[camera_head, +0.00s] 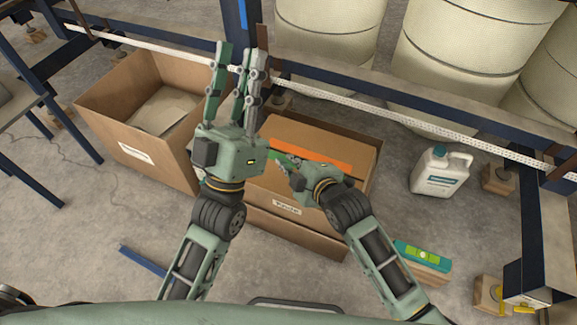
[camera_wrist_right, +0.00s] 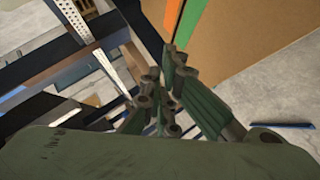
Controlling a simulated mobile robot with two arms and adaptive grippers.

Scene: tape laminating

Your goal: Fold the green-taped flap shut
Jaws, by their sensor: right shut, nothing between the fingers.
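The cardboard box (camera_head: 340,135) stands at the centre of the head view. An orange tape strip (camera_head: 325,158) runs across its top. A short piece of green tape (camera_head: 284,161) shows beside my right gripper (camera_head: 276,154), which is low over the box and partly hides the flap. The right wrist view shows the orange strip (camera_wrist_right: 173,14) and green strip (camera_wrist_right: 188,22) side by side on cardboard. My right gripper is shut and empty there (camera_wrist_right: 158,75). My left gripper (camera_head: 240,55) is raised, fingers spread and empty, left of the box. Whether the flap lies flat, I cannot tell.
An open cardboard box (camera_head: 135,85) stands left. A blue rack beam (camera_head: 340,88) crosses behind the boxes. A white jug (camera_head: 440,170) and a green level (camera_head: 422,251) on a block are at right. Bare floor (camera_head: 90,230) lies at lower left.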

